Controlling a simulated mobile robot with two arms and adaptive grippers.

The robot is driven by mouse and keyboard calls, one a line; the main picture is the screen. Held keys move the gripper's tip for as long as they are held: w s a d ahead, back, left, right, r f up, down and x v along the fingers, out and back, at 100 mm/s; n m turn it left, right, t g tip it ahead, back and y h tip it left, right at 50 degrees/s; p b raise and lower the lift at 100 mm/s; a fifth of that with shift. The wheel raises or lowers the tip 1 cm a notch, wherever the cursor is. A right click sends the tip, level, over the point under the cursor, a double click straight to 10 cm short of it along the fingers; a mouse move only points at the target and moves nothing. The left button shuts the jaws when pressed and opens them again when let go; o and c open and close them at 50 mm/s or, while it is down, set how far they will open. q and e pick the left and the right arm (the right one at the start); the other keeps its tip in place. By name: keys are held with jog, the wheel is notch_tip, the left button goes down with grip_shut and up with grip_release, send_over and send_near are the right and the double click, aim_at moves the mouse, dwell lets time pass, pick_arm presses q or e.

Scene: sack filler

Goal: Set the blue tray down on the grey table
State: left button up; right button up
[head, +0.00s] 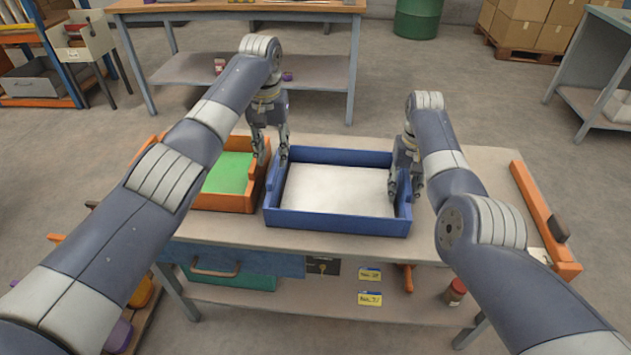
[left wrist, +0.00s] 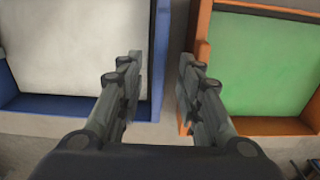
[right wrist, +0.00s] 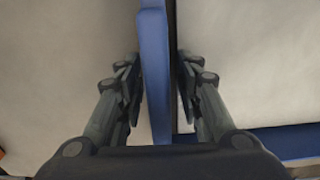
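The blue tray (head: 335,221), with a pale inside, appears to rest level on the grey table (head: 465,165). My left gripper (head: 272,160) is at the tray's left wall; in the left wrist view its fingers (left wrist: 160,62) are apart, with the blue wall (left wrist: 158,95) between them, nearer the left finger. My right gripper (head: 405,192) is at the right wall; in the right wrist view its fingers (right wrist: 158,68) are apart, with the blue wall (right wrist: 155,85) between them and gaps on both sides. The tray's underside is hidden.
An orange tray (head: 250,190) with a green inside stands close to the left of the blue tray. An orange rail (head: 535,205) lies along the table's right edge. Bare tabletop shows right of the blue tray. A wooden-topped bench (head: 320,6) stands behind.

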pick_arm(q)
notch_tip(320, 180, up, 2)
jog(key=shift+r, duration=0.4)
pick_arm(e)
jog(key=shift+r, duration=0.35)
notch_tip(320, 180, up, 11)
jog(key=shift+r, duration=0.15)
